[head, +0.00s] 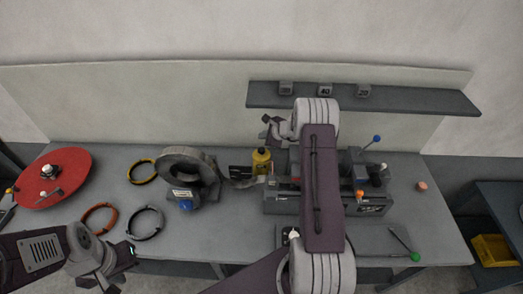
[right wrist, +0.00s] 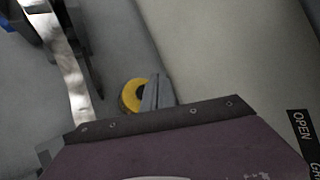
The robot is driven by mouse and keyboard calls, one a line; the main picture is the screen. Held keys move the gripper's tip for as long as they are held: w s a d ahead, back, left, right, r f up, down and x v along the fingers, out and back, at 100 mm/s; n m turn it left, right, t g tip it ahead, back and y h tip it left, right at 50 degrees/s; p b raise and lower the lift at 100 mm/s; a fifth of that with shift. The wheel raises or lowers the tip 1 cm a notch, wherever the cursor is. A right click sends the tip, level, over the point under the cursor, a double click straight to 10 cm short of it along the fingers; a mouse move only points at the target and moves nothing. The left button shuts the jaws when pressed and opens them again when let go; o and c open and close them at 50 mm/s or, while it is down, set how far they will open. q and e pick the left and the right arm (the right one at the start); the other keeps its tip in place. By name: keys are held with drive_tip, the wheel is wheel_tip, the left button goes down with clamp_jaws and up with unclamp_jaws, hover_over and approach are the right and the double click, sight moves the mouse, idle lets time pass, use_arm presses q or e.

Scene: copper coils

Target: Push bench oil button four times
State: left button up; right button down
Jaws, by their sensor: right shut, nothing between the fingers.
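The bench oil is a yellow bottle (head: 262,163) with a dark top, standing upright at the back of the bench. In the right wrist view its yellow round top (right wrist: 131,95) with a dark centre shows beside my fingers. My right gripper (head: 268,144) is over the bottle, its shut, empty fingers (right wrist: 157,93) partly covering the bottle top. I cannot tell whether they touch the button. My left gripper (head: 122,268) is low at the left, near the bench's front edge, away from the bottle; its jaws are too unclear to read.
A grey tape roll on a stand (head: 183,165) is left of the bottle, its strip reaching towards the bottle. A grey machine (head: 375,197) stands to the right, partly behind my right arm. Yellow, orange and grey coils and a red disc (head: 55,178) lie left. A shelf (head: 420,100) hangs above.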

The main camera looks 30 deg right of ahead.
sight(263, 151)
idle(0.5)
wheel_tip(263, 151, up, 4)
drive_tip(key=shift+b, duration=1.2)
drive_tip(key=shift+f, duration=0.1)
wheel_tip(263, 151, down, 8)
drive_tip(key=b, duration=0.6)
drive_tip(key=shift+f+b, duration=0.15)
drive_tip(key=shift+b, duration=0.2)
drive_tip(key=shift+f+b, duration=0.25)
drive_tip(key=shift+b, duration=0.1)
idle(0.3)
